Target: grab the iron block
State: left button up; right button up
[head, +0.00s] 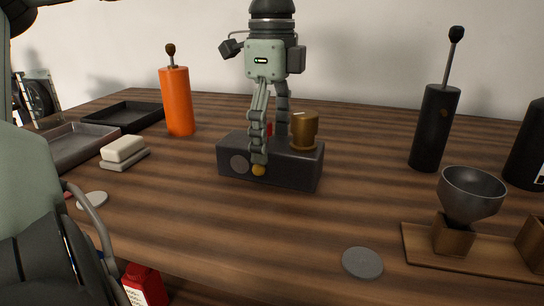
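A dark rectangular block (292,172), which looks like the iron block, sits on the wooden table at the centre of the head view. It has a round grey disc and a small yellow knob on its front face, and a brass cylinder (304,130) on top. My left gripper (268,145) points straight down over it. One finger hangs in front of the block's front face and the other goes down behind its top, where its tip is hidden. The fingers straddle the block; whether both touch it is unclear. My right gripper is not in view.
An orange bottle (177,102) stands behind left, a black one (434,127) at right. A metal funnel (471,194) sits on a wooden stand at front right. A grey disc (362,263) lies in front. Dark trays and a pale stacked block (122,149) are at left.

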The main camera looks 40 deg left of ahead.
pick_arm(q)
jog(key=c, duration=1.7)
jog(key=shift+r, duration=0.1)
grip_shut()
jog(key=shift+w, duration=0.1)
